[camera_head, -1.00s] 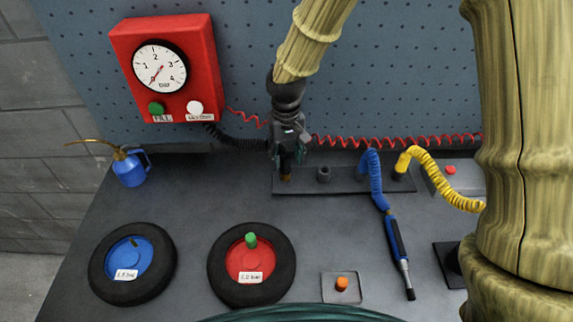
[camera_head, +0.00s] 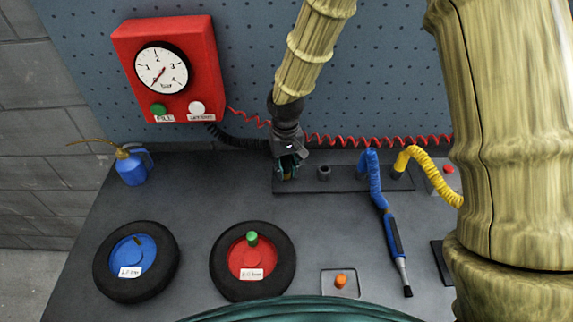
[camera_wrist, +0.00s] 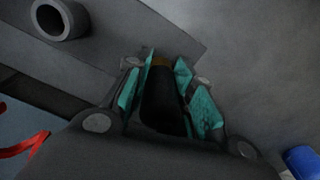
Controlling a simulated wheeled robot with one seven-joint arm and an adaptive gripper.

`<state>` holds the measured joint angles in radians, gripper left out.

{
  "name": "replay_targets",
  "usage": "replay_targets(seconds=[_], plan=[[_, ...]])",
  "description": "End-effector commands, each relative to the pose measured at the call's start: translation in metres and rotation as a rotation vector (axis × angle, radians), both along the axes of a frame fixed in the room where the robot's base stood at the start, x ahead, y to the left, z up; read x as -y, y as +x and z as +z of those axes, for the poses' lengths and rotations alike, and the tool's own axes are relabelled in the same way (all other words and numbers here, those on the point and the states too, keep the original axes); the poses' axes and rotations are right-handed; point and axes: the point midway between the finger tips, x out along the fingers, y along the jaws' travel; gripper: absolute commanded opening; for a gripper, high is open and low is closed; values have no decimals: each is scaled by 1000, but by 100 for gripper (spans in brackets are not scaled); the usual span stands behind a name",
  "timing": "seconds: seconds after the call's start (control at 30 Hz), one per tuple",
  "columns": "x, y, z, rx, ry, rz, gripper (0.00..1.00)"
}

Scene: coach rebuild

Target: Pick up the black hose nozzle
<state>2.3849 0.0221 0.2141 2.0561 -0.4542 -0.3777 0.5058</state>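The black hose nozzle (camera_wrist: 162,95) lies between my gripper's teal-padded fingers in the wrist view, its brass-coloured end at the far tip. My gripper (camera_head: 288,168) is low over the left end of the dark holder plate (camera_head: 345,180) in the head view, and its fingers hide most of the nozzle there. In the wrist view my gripper (camera_wrist: 166,88) has pads close along both sides of the nozzle. I cannot tell whether they press on it. The nozzle's lower part is hidden behind the gripper body.
An empty grey ring socket (camera_head: 324,173) stands just right of my gripper. A blue coiled hose (camera_head: 371,180) and a yellow one (camera_head: 434,174) rise farther right. A red gauge box (camera_head: 168,68) and blue oil can (camera_head: 133,168) are left. Two wheels (camera_head: 278,280) (camera_head: 160,280) lie in front.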

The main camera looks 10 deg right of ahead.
Motion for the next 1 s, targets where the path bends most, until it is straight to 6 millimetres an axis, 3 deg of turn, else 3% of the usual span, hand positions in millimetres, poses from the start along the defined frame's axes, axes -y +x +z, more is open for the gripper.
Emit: replay_targets(seconds=[0.07,0.47,0.8,1.0], plan=[[0,0,0,0,0,0,0],[0,1,4,2,0,0,0],[0,1,34,3,0,0,0],[16,-32,37,1,0,-1,0]])
